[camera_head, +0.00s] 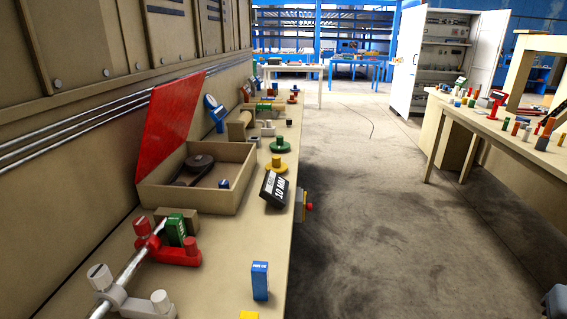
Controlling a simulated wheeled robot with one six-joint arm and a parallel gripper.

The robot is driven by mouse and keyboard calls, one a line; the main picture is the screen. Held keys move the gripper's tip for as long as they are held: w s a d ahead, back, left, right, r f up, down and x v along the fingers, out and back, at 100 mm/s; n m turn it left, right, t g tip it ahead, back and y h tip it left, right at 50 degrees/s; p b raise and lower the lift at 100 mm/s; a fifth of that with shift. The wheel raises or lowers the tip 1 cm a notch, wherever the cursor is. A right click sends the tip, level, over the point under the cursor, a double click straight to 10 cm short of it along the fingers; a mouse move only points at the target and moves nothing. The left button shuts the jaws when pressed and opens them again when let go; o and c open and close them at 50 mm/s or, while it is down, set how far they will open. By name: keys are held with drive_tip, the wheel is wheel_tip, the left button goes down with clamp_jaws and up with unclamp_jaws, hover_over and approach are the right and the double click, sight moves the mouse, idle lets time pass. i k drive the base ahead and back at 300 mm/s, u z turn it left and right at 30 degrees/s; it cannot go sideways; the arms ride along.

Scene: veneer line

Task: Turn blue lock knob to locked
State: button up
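I cannot pick out the blue lock knob for certain. A blue upright piece with a pale round face (214,112) stands at the back of the left bench, behind the box. It is too small to tell whether it is a knob or how it is turned. A small blue piece (224,184) lies inside the open box, and a blue block (260,281) stands upright at the bench front. My gripper does not show clearly anywhere in this view.
The left bench (235,250) holds an open box with a raised red lid (170,122), a rod with red and white clamps (130,268), and a tilted black label block (274,189). A cluttered right bench (497,130) faces it. The floor (370,210) between is clear.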

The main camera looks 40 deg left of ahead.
sight(222, 183)
drive_tip(key=u, duration=0.15)
drive_tip(key=i, duration=1.4)
drive_tip(key=u, duration=1.45)
drive_tip(key=i, duration=0.9)
drive_tip(key=u, duration=0.75)
drive_tip(key=i, duration=0.5)
